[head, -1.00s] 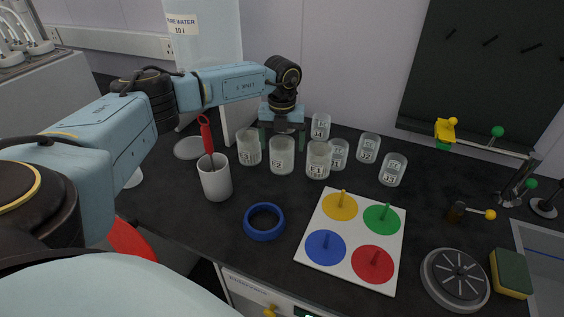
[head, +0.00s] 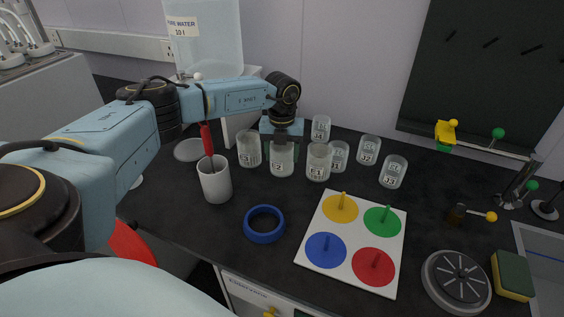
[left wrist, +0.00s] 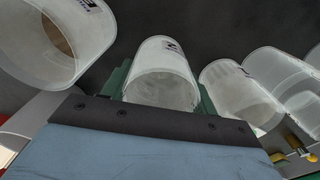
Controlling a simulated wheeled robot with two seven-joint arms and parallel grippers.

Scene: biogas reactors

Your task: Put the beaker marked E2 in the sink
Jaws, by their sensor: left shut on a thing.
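The beaker marked E2 (head: 282,164) stands on the dark bench between beaker E3 (head: 248,150) and beaker E1 (head: 319,163). My left gripper (head: 282,150) has come down over it from above and is shut on it. In the left wrist view, E2 (left wrist: 162,75) sits between the two green fingers. The grey sink (head: 545,262) is at the right edge of the head view, only partly in frame. My right gripper is not in view.
Beakers J1 (head: 340,156), J2 (head: 368,150), J3 (head: 393,172) and J4 (head: 321,129) stand close by on the right. In front are a white cup (head: 215,184), a blue ring (head: 264,224) and a peg board (head: 313,211). A sponge (head: 511,276) lies beside the sink.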

